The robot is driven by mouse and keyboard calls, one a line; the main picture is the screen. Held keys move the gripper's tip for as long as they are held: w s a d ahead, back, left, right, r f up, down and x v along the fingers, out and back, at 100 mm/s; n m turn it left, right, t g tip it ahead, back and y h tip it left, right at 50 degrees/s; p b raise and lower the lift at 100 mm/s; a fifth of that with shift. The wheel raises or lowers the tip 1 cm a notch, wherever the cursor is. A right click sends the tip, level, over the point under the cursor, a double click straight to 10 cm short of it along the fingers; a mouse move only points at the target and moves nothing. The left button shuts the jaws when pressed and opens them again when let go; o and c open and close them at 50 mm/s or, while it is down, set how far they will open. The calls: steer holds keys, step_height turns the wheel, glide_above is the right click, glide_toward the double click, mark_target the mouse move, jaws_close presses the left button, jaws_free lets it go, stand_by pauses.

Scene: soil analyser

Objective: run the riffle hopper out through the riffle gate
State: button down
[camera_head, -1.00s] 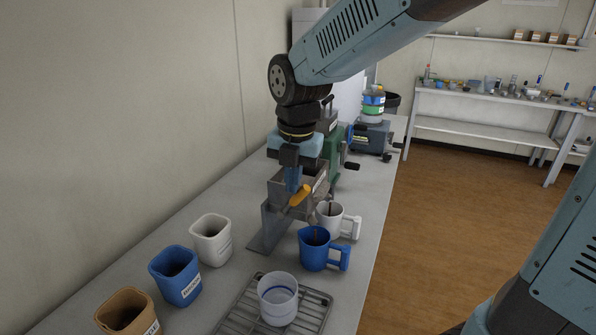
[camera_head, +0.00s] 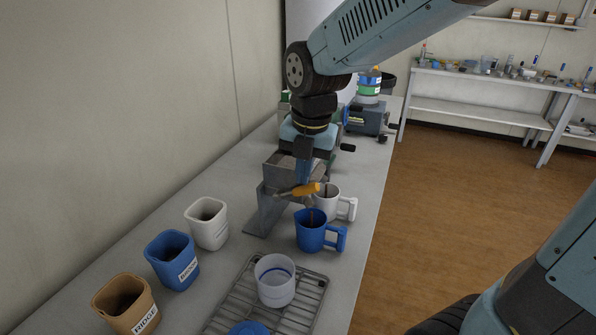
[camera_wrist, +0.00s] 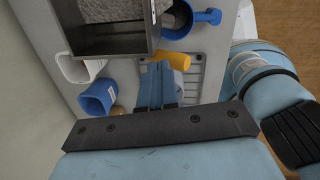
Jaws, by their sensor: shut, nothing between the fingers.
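The riffle hopper (camera_head: 283,168) is a grey metal box on a stand on the bench. In the wrist view the hopper (camera_wrist: 112,42) has grey grainy soil inside. The riffle gate's orange handle (camera_head: 306,190) sticks out to the right at its front; it also shows in the wrist view (camera_wrist: 178,61). My gripper (camera_head: 303,181) has its blue fingers pointing down, shut and empty, right at the handle. In the wrist view the fingers (camera_wrist: 157,80) lie beside the handle; I cannot tell whether they touch. A blue mug (camera_head: 309,234) and a white mug (camera_head: 330,209) stand below.
White (camera_head: 207,231), blue (camera_head: 170,264) and tan (camera_head: 124,308) tubs line the bench's left side. A wire rack (camera_head: 235,309) in front holds a clear beaker (camera_head: 275,285). Machines (camera_head: 368,118) stand behind the hopper. Floor lies open to the right.

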step_height(320, 180, up, 12)
steer(key=s+d, duration=0.2)
steer(key=s, duration=0.1)
steer(key=s+d+f+m+t, duration=0.2)
steer(key=d+m, duration=0.7)
steer(key=m, duration=0.7)
steer(key=s+d+f+m+t+h, duration=0.1)
steer(key=s+d+m+t, duration=0.1)
steer(key=d+m, duration=0.7)
steer(key=s+m, duration=0.1)
steer(key=m, duration=0.6)
steer(key=shift+s+d+f, duration=0.25)
steer(key=shift+s+f, duration=0.15)
stand_by(2.2)
